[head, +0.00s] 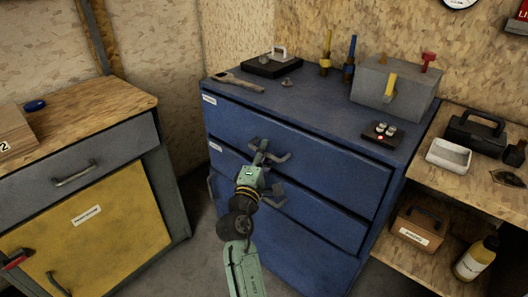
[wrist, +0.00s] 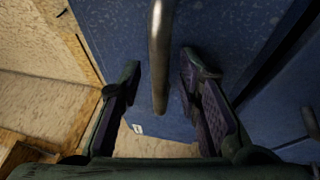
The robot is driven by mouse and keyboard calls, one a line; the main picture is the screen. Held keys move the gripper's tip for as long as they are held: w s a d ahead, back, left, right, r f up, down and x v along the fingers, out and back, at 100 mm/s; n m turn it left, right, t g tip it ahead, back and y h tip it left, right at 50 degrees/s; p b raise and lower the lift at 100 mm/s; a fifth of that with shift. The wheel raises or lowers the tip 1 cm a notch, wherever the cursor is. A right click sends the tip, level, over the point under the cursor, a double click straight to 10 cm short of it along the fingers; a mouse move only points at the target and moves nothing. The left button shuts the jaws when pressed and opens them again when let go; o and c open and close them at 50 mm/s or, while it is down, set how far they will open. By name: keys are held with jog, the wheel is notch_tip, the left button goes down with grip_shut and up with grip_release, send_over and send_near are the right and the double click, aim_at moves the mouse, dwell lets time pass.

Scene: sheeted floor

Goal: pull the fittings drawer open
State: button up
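The blue drawer cabinet (head: 300,135) stands in the middle of the head view, its drawers looking shut. Small white labels sit at the left of the drawer fronts, too small to read, so I cannot tell which is the fittings drawer. The top drawer has a grey bar handle (head: 272,155); a lower drawer's handle (head: 275,195) is partly hidden by my arm. My gripper (head: 262,153) is at the top handle. In the wrist view my gripper (wrist: 161,64) is open, with a metal handle bar (wrist: 159,45) between its fingers and visible gaps on both sides.
A wrench (head: 240,82), a grey box (head: 392,88) and a small device with a red light (head: 381,134) are on the cabinet top. A grey and yellow cabinet (head: 95,225) stands left. A wooden shelf unit (head: 470,195) holding several things stands right.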

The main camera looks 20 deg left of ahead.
jog(key=shift+c, duration=0.5)
grip_shut()
dwell(0.4)
